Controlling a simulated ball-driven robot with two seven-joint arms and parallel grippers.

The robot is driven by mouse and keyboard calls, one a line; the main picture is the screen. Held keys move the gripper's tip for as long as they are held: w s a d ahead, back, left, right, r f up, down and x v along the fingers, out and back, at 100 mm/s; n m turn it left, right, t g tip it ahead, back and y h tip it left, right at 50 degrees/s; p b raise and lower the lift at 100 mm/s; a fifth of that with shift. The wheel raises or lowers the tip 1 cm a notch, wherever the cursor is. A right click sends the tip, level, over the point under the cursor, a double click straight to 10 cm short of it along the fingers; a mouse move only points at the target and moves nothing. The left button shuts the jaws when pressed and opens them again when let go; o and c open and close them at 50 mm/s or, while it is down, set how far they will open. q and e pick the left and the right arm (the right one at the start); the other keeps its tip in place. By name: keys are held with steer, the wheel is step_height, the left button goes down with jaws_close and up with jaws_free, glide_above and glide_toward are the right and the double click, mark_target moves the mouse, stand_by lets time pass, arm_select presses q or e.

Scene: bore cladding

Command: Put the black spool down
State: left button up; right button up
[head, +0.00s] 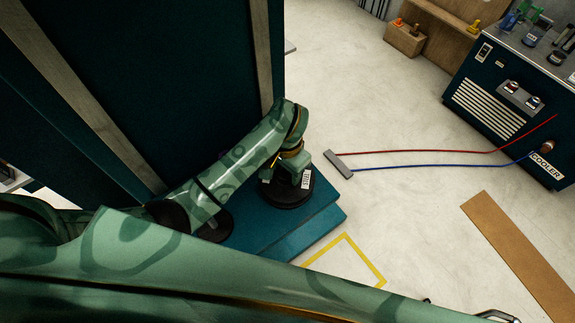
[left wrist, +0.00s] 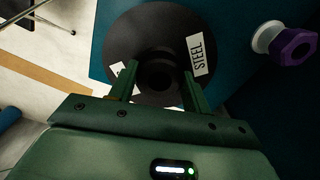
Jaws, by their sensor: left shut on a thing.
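The black spool (head: 287,199) is at the end of my left arm, over the teal platform, near its right side. My left gripper (head: 293,168) points down at it. In the left wrist view, the spool (left wrist: 145,25) is a round black disc with a white label reading "STEEL". The two fingers of my left gripper (left wrist: 159,84) are shut on the spool's central part, one on each side. Whether the spool touches the platform cannot be told. My right gripper does not show.
The teal platform (head: 318,226) has free room at its front right. A yellow outline (head: 366,264) marks the floor beside it. A tall dark cabinet (head: 130,75) stands behind my arm. Red and blue hoses run from a grey bar (head: 338,164) to the cooler (head: 500,105).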

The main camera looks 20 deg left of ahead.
arm_select(q)
steer(key=shift+f, duration=0.35)
steer(key=shift+d, duration=0.1)
steer(key=o, duration=1.4)
steer(key=shift+f, duration=0.15)
step_height(320, 180, up, 12)
steer(key=shift+r+p, duration=0.15)
steer(key=shift+p, duration=1)
